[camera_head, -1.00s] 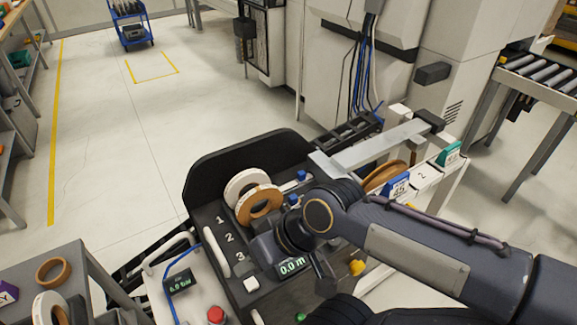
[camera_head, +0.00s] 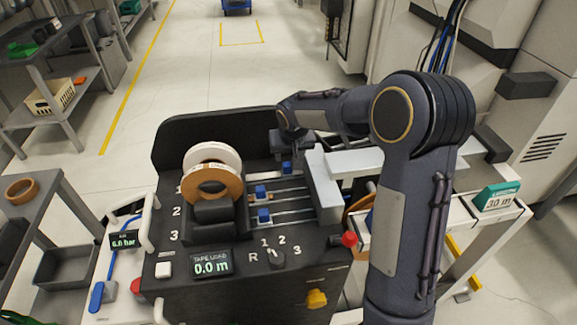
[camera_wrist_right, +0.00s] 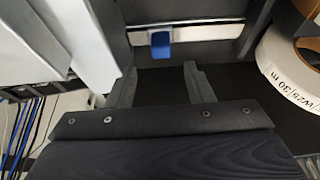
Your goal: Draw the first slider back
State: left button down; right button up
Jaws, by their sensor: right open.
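The first slider is a blue knob (camera_head: 286,167) on the farthest of three metal rails, in the row marked 1. It shows again as a blue block (camera_wrist_right: 161,44) on a pale rail in the right wrist view. My right gripper (camera_head: 289,144) hangs just behind this knob, at the far side of the machine. In the wrist view its two fingers (camera_wrist_right: 158,82) stand apart with nothing between them; the knob lies beyond the tips. The second slider (camera_head: 260,191) and third slider (camera_head: 263,215) sit further left on their rails. My left gripper is not in view.
White and tan tape rolls (camera_head: 212,182) stand left of the rails; a white roll (camera_wrist_right: 290,70) is near the right finger side. A pale metal block (camera_head: 323,187) borders the rails on the right. A black raised panel (camera_head: 210,133) stands behind the rolls.

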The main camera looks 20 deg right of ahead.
aim_at(287, 164)
jog(key=x, duration=0.6)
jog(key=shift+w+a+f, duration=0.1)
jog(key=shift+f, duration=0.15)
grip_shut()
